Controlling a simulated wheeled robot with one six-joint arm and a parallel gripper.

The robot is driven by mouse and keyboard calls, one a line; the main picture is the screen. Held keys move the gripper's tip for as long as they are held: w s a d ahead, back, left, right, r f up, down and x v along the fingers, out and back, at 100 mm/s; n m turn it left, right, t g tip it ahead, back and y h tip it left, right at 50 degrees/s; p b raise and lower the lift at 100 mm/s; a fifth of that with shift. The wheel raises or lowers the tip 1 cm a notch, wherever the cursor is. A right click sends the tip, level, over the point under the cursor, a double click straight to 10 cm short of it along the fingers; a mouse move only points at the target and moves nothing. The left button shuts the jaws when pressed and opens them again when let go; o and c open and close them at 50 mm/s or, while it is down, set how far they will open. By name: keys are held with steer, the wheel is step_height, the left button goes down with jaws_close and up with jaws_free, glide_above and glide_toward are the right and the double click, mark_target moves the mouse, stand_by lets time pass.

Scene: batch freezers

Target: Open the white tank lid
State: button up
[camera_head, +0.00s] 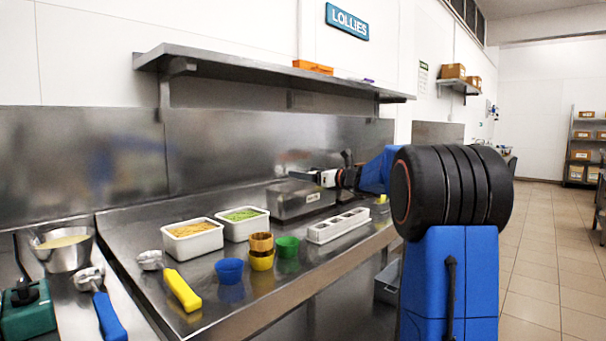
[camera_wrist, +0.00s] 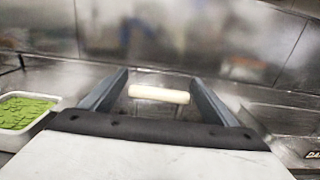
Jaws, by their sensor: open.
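In the head view, a grey steel tank (camera_head: 300,207) stands on the counter against the back wall. My gripper (camera_head: 298,175) is just above it, reaching in from the right. In the wrist view, my gripper (camera_wrist: 160,78) is open, one dark finger on each side. A short white bar (camera_wrist: 158,93), like a handle, lies crosswise between the fingers, with gaps at both ends. I cannot tell how the bar joins the tank lid. The lid's top is mostly hidden by my gripper.
A white tub with green filling (camera_head: 243,222) stands just left of the tank, and another with orange filling (camera_head: 191,238) beyond it. A white tray with wells (camera_head: 338,226) and coloured cups (camera_head: 261,252) are in front. A shelf (camera_head: 270,72) overhangs the counter.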

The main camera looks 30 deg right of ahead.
steer(key=shift+x, duration=1.1)
steer(key=c, duration=1.5)
